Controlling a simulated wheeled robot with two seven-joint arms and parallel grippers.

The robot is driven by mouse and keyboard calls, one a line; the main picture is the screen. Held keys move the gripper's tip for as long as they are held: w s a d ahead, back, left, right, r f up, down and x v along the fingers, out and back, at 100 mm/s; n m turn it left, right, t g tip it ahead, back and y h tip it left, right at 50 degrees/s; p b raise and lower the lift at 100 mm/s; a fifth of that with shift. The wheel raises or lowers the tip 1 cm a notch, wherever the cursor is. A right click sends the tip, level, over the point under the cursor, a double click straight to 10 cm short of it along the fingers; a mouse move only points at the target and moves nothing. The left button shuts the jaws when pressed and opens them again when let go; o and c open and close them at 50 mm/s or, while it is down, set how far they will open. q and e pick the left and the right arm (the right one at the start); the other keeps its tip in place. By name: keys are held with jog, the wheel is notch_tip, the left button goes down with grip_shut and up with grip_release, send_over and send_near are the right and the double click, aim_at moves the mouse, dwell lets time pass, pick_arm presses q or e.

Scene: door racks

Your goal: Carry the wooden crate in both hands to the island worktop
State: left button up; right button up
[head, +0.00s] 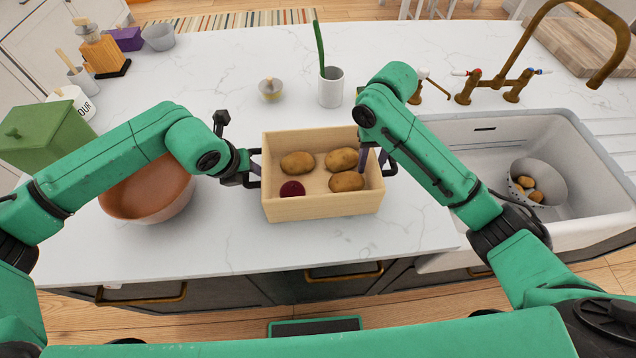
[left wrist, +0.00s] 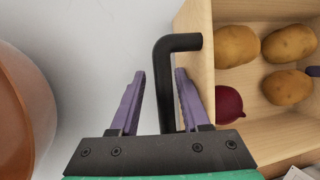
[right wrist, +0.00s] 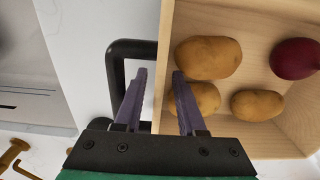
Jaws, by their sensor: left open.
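The wooden crate (head: 322,207) sits on the white marble worktop (head: 240,245), with several potatoes (head: 297,163) and a dark red onion (head: 292,189) inside. It has a black handle on each end. My left gripper (head: 252,165) is open at the crate's left end; in the left wrist view its fingers (left wrist: 160,74) stand either side of the black handle (left wrist: 165,85). My right gripper (head: 375,155) is at the right end. In the right wrist view its fingers (right wrist: 160,72) are apart, one over the black handle (right wrist: 112,75) side and one over the crate's inside.
A terracotta bowl (head: 150,195) stands left of the crate, with a green box (head: 50,135) beyond. A small dish (head: 271,90) and a white cup (head: 331,88) stand behind. The sink (head: 460,150) with a colander (head: 540,180) is at right. The worktop's front strip is clear.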

jog(key=shift+s, duration=0.1)
jog(key=shift+r, duration=0.2)
pick_arm(q)
jog(key=v, duration=0.8)
pick_arm(e)
notch_tip(320, 180, up, 12)
jog(key=shift+f, duration=0.15)
pick_arm(q)
jog(key=shift+s+a+f, duration=0.1)
pick_arm(e)
jog(key=shift+f, duration=0.1)
